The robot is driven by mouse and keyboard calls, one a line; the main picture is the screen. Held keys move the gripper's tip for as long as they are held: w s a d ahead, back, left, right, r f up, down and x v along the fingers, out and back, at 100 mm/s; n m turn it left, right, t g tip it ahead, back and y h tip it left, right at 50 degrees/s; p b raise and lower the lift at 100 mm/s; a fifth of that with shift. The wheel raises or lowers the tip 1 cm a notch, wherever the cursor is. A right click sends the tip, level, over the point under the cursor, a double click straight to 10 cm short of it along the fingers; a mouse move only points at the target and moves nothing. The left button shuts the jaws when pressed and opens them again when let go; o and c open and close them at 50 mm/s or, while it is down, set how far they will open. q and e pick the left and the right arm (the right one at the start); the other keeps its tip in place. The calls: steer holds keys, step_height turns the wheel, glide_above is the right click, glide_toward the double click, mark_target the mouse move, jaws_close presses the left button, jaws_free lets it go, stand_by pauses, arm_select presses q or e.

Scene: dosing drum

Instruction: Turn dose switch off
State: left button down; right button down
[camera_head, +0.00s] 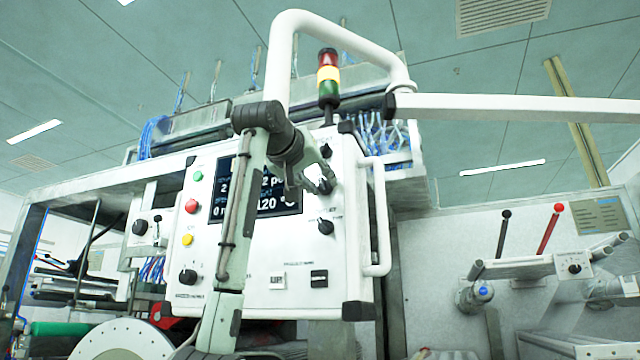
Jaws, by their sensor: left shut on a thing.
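The white control panel (259,255) fills the middle of the view, with a dark display and several black rotary knobs. My left gripper (322,183) is at the right part of the panel. It is shut on the middle black knob (325,187) of the right-hand column, mostly covered by the fingers. Another knob (326,150) sits just above it and one more (326,227) below it. The knob labels are too small to read, so I cannot tell which is the dose switch or its setting. My right gripper is not in view.
The display (278,195) is partly hidden by my left arm. Green, red (192,206) and yellow buttons line the panel's left side. A white handle (378,218) stands out at its right edge. A signal lamp (328,75) rises above the panel, under a white pipe.

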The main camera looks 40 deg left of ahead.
arm_select(q)
steer(key=shift+n, duration=1)
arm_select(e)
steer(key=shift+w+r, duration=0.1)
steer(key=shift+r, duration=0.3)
arm_select(q)
steer(key=shift+n, duration=0.3)
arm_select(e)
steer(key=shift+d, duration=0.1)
arm_select(q)
steer(key=c, duration=1.3)
jaws_free()
steer(key=shift+a, duration=0.1)
steer(key=shift+o, duration=0.2)
steer(key=v, duration=1.2)
steer(key=shift+r, duration=0.1)
